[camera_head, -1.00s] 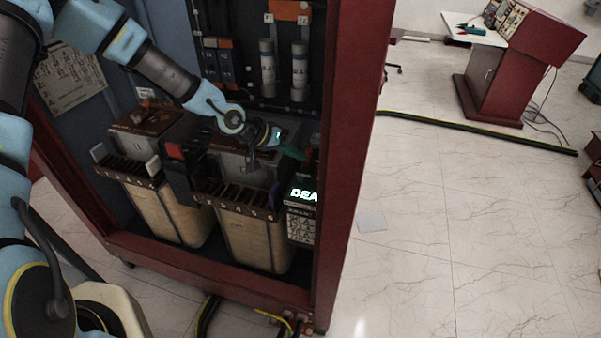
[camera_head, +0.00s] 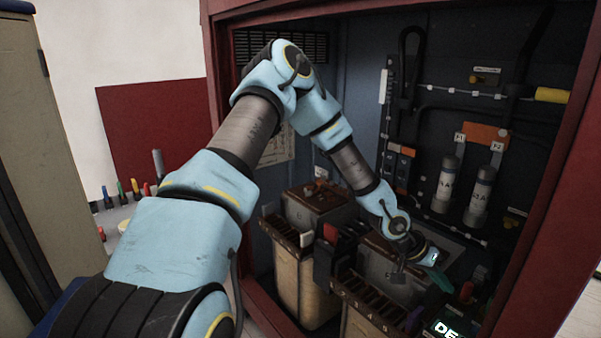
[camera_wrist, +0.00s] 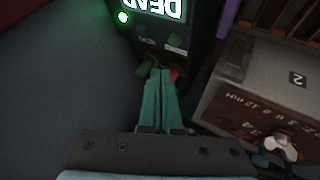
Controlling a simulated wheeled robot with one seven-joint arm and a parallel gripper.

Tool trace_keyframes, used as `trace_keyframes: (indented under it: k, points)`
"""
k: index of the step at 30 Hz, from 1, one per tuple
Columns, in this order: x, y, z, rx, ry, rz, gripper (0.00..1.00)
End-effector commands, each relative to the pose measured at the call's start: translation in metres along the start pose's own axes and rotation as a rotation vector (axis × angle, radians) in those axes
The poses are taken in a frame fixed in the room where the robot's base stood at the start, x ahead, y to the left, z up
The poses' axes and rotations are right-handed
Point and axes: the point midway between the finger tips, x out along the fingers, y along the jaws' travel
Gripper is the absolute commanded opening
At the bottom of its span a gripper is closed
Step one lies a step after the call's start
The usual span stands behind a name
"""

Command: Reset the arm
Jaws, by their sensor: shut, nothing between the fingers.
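My arm (camera_head: 225,165) reaches into the open red cabinet. My gripper (camera_head: 441,281) is low inside it, above the lit tester. In the wrist view the gripper's teal fingers (camera_wrist: 162,74) are shut together with nothing between them. Their tips are close to a green and a red knob on the dark tester (camera_wrist: 195,40), whose screen reads "DEAD" upside down. I cannot tell whether the tips touch the knobs. Only the upper part of the tester's screen (camera_head: 447,330) shows in the head view, at the bottom edge.
The red cabinet frame (camera_head: 545,200) bounds the right side.

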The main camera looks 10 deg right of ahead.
Motion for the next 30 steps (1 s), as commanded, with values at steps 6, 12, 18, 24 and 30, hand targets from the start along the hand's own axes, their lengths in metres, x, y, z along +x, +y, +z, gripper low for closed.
trace_keyframes:
  k: [6,12,18,24,30]
  points:
    - [-0.096,-0.083,0.037,-0.076,-0.108,-0.284,0.0]
    - [-0.214,-0.135,0.089,-0.249,-0.186,-0.537,0.0]
    - [-0.325,-0.142,0.149,-0.493,-0.201,-0.712,0.0]
    - [-0.393,-0.118,0.2,-0.726,-0.159,-0.777,0.0]
    - [-0.414,-0.1,0.222,-0.837,-0.124,-0.778,0.0]
